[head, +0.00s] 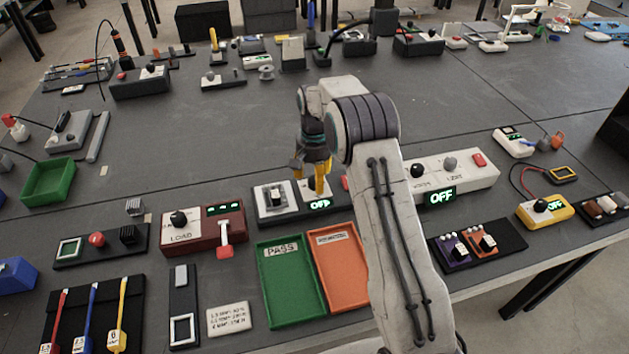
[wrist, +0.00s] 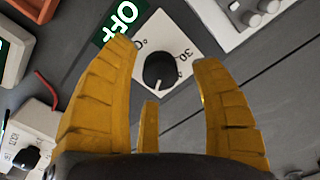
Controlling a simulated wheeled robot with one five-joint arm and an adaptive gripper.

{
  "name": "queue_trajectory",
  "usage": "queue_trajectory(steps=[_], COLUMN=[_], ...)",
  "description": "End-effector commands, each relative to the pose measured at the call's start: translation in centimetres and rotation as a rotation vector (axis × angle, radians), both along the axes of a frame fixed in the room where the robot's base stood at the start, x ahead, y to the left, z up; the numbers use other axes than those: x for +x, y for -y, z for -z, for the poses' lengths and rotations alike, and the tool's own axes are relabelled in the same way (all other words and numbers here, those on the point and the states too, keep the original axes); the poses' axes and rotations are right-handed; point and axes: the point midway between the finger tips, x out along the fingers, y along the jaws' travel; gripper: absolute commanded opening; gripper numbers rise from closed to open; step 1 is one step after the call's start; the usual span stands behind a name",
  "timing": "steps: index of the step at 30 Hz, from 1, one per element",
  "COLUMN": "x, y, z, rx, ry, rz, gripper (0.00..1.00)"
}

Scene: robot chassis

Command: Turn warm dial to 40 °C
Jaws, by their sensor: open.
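The warm dial is a round black knob (wrist: 159,70) on a white scale plate (wrist: 180,52) in the wrist view. The number 30 shows on the plate to the right of the knob; I cannot read the knob's setting clearly. A green OFF display (wrist: 118,20) sits beside the plate and also shows in the head view (head: 319,204). My gripper (head: 314,180) points down over this black unit, its yellow fingers largely covering the dial there. In the wrist view my gripper (wrist: 165,56) is open, with fingers spread either side of the knob; contact cannot be told.
A green PASS tray (head: 290,288) and an orange tray (head: 352,288) lie in front. A white box with an OFF display (head: 441,196) stands right; a red LOAD box (head: 203,226) stands left.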

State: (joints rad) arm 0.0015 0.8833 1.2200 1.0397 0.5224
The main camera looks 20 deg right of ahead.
Motion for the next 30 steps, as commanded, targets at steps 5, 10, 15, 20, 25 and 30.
queue_trajectory(steps=[5,10,15,20,25,30], x=[0.0,0.0,0.0,0.0,0.0,0.0], y=[0.0,0.0,0.0,0.0,0.0,0.0], z=[1.2,1.6,1.6,1.6,1.6,1.6], rx=[0.0,0.0,0.0,0.0,0.0,0.0], ry=[0.0,0.001,0.001,0.001,0.001,0.001], rz=[0.0,0.0,0.0,0.0,0.0,0.0], gripper=[0.59,0.59,0.59,0.52,0.37,0.22])
